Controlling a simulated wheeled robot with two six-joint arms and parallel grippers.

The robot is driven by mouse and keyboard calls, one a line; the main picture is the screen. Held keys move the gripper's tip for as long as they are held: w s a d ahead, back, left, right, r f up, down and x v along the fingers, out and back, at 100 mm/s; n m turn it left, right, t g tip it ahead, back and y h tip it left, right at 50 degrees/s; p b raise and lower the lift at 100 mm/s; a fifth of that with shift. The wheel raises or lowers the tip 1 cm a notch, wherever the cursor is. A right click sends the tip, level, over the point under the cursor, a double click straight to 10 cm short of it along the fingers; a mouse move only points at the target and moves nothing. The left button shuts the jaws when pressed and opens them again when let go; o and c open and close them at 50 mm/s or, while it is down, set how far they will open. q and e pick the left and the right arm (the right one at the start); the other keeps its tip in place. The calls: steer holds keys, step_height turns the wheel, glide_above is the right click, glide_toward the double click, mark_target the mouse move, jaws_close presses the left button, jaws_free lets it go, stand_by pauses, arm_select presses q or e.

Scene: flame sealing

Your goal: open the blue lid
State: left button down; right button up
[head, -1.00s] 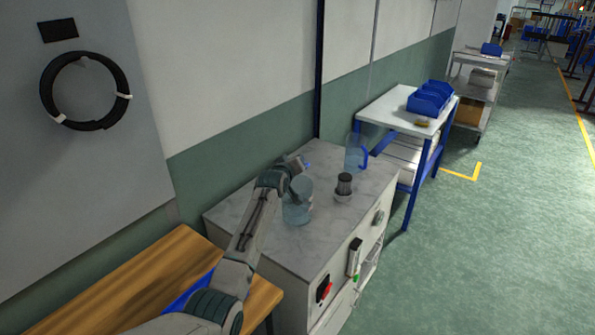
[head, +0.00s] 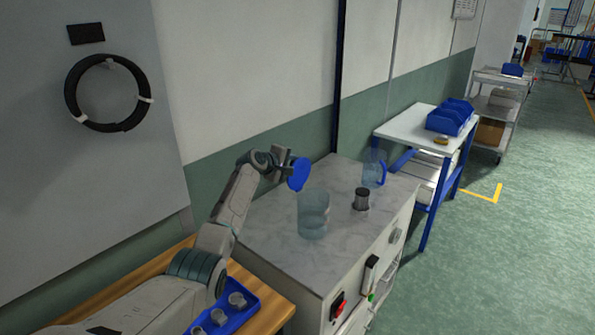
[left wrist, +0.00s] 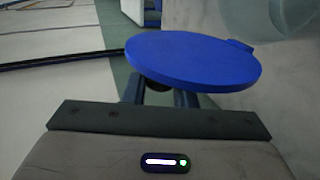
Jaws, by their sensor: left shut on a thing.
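The blue lid (head: 299,174) is a round disc held in my left gripper (head: 284,164), above the left part of the marble-topped cabinet. In the left wrist view the lid (left wrist: 193,61) lies across the fingers, which are mostly hidden under it. The clear jar (head: 313,215) stands upright on the cabinet with its top uncovered, to the right of and below the lid. The lid is apart from the jar. My right gripper is in neither view.
The marble cabinet top (head: 280,242) also carries a clear jug with a blue handle (head: 374,168) and a small dark-topped cylinder (head: 361,199). A blue tray (head: 250,316) with several small grey pieces sits on the wooden table at the front. A wall stands behind.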

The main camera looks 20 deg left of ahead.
arm_select(q)
steer(key=shift+w+a+f+n+h+b, duration=0.15)
steer(key=shift+a+n+h+b, duration=0.15)
steer(key=shift+a+b, duration=0.15)
steer(key=shift+w+a+f+n+h+b, duration=0.1)
steer(key=shift+a+f+n+h+b, duration=0.15)
steer(key=shift+b, duration=0.2)
steer(key=shift+a+r, duration=0.1)
steer(key=c, duration=1.2)
jaws_free()
steer(key=shift+s, duration=0.1)
steer(key=b+v, duration=0.2)
steer(key=v, duration=0.8)
steer(key=shift+s+a+r, duration=0.2)
steer(key=shift+s, duration=0.05)
